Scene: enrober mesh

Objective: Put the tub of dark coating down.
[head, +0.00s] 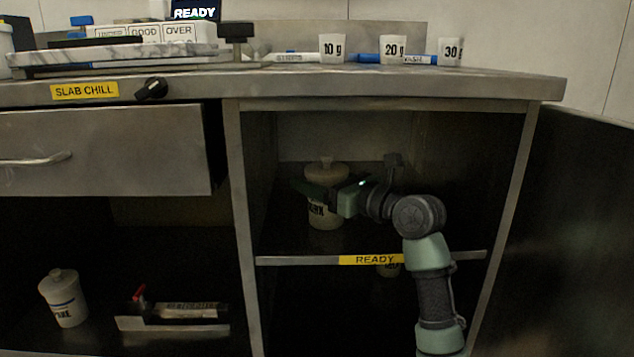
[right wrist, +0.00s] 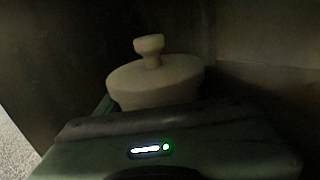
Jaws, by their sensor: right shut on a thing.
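The tub of dark coating (head: 324,215) is a pale lidded tub with a knob on top, inside the upper right compartment of the cabinet. Its dark label is partly hidden by my gripper. My right gripper (head: 322,195) reaches in from the right and is shut on the tub. The tub looks upright. I cannot tell whether its base touches the shelf. In the right wrist view, the tub's lid and knob (right wrist: 155,80) show beyond the gripper body, which hides the lower part. My left gripper is not in view.
The shelf edge (head: 290,260) carries a yellow READY label. A lidded tub (head: 63,298) and a metal tray (head: 172,326) stand at lower left. Cups, including one marked 20 g (head: 393,50), and markers lie on the countertop (head: 300,80).

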